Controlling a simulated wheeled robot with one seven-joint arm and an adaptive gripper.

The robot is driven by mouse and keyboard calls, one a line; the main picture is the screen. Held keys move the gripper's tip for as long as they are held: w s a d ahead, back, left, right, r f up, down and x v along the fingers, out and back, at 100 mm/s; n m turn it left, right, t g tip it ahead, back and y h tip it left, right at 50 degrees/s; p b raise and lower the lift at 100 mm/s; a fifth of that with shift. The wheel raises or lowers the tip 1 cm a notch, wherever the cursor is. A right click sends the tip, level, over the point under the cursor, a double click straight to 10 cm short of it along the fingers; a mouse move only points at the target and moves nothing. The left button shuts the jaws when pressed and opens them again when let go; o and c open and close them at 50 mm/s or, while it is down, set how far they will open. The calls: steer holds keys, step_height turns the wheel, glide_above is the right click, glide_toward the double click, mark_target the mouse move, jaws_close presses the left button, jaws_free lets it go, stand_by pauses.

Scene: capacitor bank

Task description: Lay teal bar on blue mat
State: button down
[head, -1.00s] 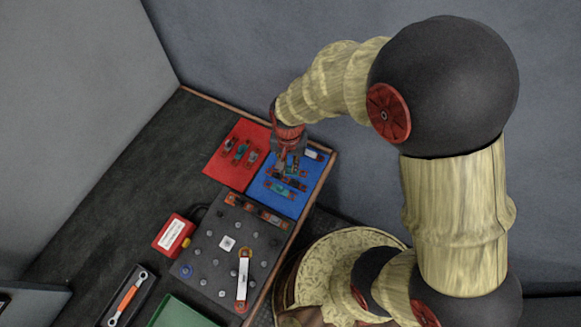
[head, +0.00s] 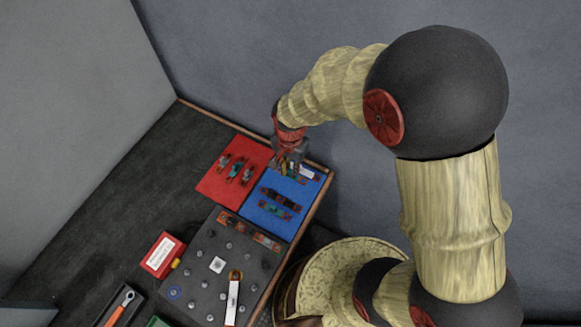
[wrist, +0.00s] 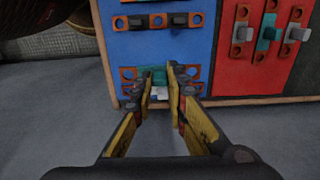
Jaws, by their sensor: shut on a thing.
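In the wrist view my gripper (wrist: 159,78) is shut on a teal bar (wrist: 158,72) with orange end tabs, held across its middle near the mat's edge. The fingers cover part of the bar, and I cannot tell if it touches the mat. The blue mat (wrist: 195,48) lies under it. A dark bar with orange ends (wrist: 150,21) lies farther in on the mat.
A red mat (head: 212,185) with several bars adjoins the blue mat on the left. A dark studded plate (head: 200,262) stands nearer, with a red box (head: 162,255) beside it. A raised wooden edge (head: 322,193) borders the table. A white label (wrist: 160,94) shows by the fingertips.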

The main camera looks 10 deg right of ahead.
mark_target(290, 174)
steer(key=shift+f+b, duration=1.55)
steer(key=shift+f, duration=0.45)
steer(key=shift+f+b, duration=0.35)
steer(key=shift+f, duration=0.4)
steer(key=shift+f, duration=0.6)
steer(key=c, duration=1.7)
jaws_free()
step_height(290, 174, up, 12)
